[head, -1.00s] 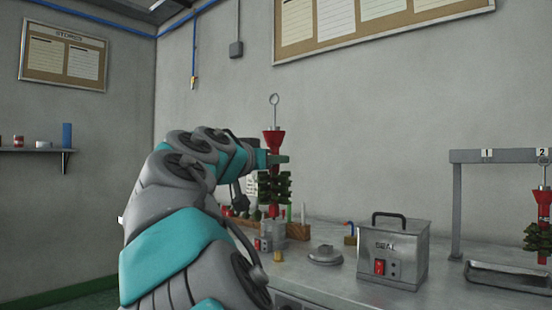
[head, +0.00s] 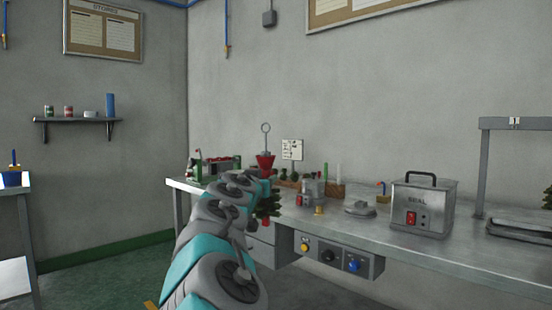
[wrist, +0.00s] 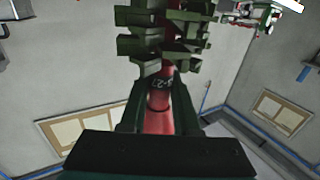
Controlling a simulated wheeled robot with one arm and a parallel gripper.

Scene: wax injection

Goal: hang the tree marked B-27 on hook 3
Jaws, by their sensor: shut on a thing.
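My gripper (wrist: 158,105) is shut on a red wax tree (wrist: 158,122) in the wrist view. The tree carries dark green pieces around its stem. A dark tag on the stem between the fingers is only partly readable. In the head view the held tree's red cup (head: 265,162) and metal ring on top stand upright beyond my arm, which hides the gripper and part of the tree. The rack (head: 514,124) with sign 1 stands at the right edge. Hook 3 is out of view.
On the bench (head: 335,222) stand a grey SEAL box (head: 422,206), a round grey lid-like thing (head: 360,208) and small items by the wall. A tray (head: 520,230) lies under the rack. A wall shelf (head: 80,120) and open floor are at left.

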